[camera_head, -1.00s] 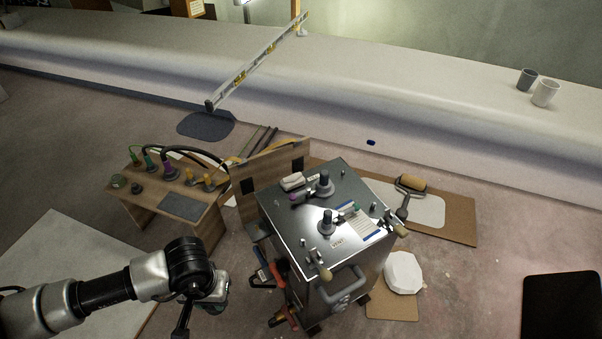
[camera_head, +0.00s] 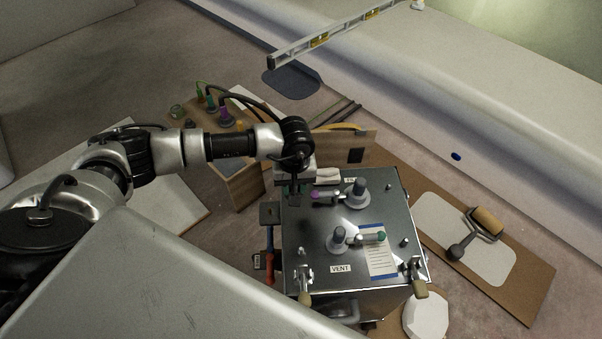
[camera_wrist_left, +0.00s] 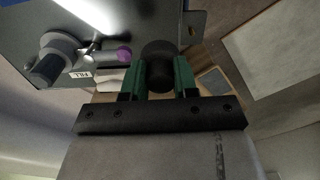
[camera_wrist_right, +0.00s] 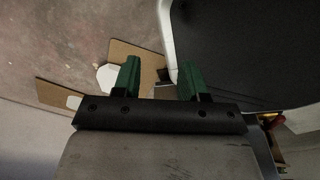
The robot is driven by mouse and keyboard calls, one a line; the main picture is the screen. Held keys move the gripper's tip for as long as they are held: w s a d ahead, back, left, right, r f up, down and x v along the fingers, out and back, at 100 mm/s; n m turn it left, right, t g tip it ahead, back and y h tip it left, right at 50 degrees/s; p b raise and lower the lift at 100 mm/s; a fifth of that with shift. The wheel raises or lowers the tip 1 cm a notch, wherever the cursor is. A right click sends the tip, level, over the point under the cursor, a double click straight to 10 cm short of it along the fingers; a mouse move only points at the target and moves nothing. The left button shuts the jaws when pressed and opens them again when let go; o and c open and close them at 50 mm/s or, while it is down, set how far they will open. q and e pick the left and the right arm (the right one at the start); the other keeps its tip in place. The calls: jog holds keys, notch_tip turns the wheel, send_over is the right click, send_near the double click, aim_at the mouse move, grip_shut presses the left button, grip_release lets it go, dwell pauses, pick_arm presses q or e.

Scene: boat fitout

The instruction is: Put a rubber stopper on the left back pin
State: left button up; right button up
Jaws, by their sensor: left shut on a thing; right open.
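The metal box (camera_head: 322,262) stands with its lid up in the head view. Small pins stand at the lid's right back (camera_head: 390,187), right front (camera_head: 404,243) and left front (camera_head: 301,252). My left gripper (camera_head: 295,192) is over the left back corner and hides the pin there. In the left wrist view it (camera_wrist_left: 158,85) is shut on a black cylindrical rubber stopper (camera_wrist_left: 158,62), beside the lid's edge. Whether the stopper touches a pin cannot be told. My right gripper (camera_wrist_right: 158,78) is open and empty, away from the box; it is not visible in the head view.
Two grey valves (camera_head: 357,194) with coloured-tipped handles rise from the lid, near a white block (camera_head: 327,176). Front latches (camera_head: 304,283) stick out. A wooden stand (camera_head: 239,180) with cables is left of the box. A roller (camera_head: 486,222) lies on a board to the right.

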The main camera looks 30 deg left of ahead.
pick_arm(q)
jog(key=w+f+n+b, duration=0.1)
jog(key=w+a+f+n+b, duration=0.1)
jog(key=w+f, duration=0.1)
jog(key=w+f+b, duration=0.1)
jog(key=w, duration=0.1)
jog(key=shift+a+f+n+b, duration=0.15)
jog(key=shift+a+n+b, duration=0.2)
jog(key=shift+a+n, duration=0.05)
jog(key=shift+f, duration=0.5)
pick_arm(e)
jog(key=f, duration=0.1)
jog(key=w+f, duration=0.1)
jog(key=f, duration=0.2)
jog(key=shift+w+a, duration=0.25)
pick_arm(q)
jog(key=shift+b, duration=0.3)
pick_arm(e)
jog(key=shift+w+a, duration=0.1)
jog(key=shift+w, duration=0.15)
pick_arm(q)
jog(key=shift+f, duration=0.1)
pick_arm(e)
jog(key=shift+w+a+r, duration=0.15)
jog(key=shift+w+r, duration=0.1)
jog(key=shift+w, duration=0.3)
